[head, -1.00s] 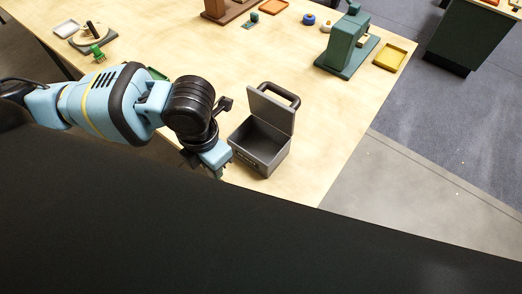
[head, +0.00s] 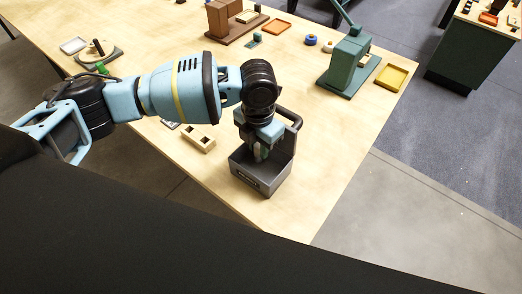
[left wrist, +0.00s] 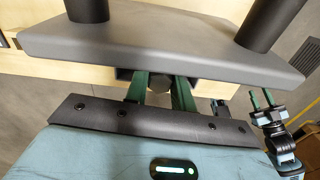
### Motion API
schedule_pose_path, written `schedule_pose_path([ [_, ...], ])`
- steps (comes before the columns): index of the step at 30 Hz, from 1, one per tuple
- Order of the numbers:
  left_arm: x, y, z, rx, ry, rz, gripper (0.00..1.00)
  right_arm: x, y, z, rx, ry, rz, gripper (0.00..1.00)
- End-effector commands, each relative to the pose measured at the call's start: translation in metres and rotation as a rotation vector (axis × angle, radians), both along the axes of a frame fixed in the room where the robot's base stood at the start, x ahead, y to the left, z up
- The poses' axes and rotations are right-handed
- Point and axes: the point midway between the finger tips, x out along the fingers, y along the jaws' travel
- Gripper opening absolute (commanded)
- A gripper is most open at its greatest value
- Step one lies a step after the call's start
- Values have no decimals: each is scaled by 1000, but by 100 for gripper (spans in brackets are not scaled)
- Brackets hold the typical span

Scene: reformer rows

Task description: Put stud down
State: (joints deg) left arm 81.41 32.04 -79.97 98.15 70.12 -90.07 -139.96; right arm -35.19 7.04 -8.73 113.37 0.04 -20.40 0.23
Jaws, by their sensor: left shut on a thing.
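The grey box (head: 243,172) stands open at the table's near edge in the head view. Its raised lid with a handle shows large in the left wrist view (left wrist: 160,40). My left gripper (head: 262,154) points down over the box opening, its fingertips at or inside the rim. In the left wrist view its green fingers (left wrist: 160,95) are shut on a dark grey rounded piece, the stud (left wrist: 160,84), mostly hidden by the fingers and lid. My right gripper (left wrist: 262,99) shows at the right of the left wrist view, with its green fingers apart and nothing between them.
A pale wooden block with slots (head: 198,138) lies left of the box. A green press (head: 348,62) and a yellow tray (head: 391,77) stand farther right. A brown stand (head: 230,22) and orange tray (head: 278,27) are at the back. The table's middle is clear.

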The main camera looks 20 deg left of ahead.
Motion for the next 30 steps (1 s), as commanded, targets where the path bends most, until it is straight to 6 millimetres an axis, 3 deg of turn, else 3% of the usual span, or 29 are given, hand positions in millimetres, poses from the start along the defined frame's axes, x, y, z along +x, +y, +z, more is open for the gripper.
schedule_pose_path([
  [8, 9, -4, -1, 0, -1, 0, 0, 0, 0, 0, 0, 1, -1, 36],
  [16, 8, -4, -34, 0, -3, 0, 0, 4, 3, 4, 7, -9, -8, 36],
  [30, 8, -3, -42, -1, 0, 0, 0, 1, 3, 1, 9, -2, -10, 36],
])
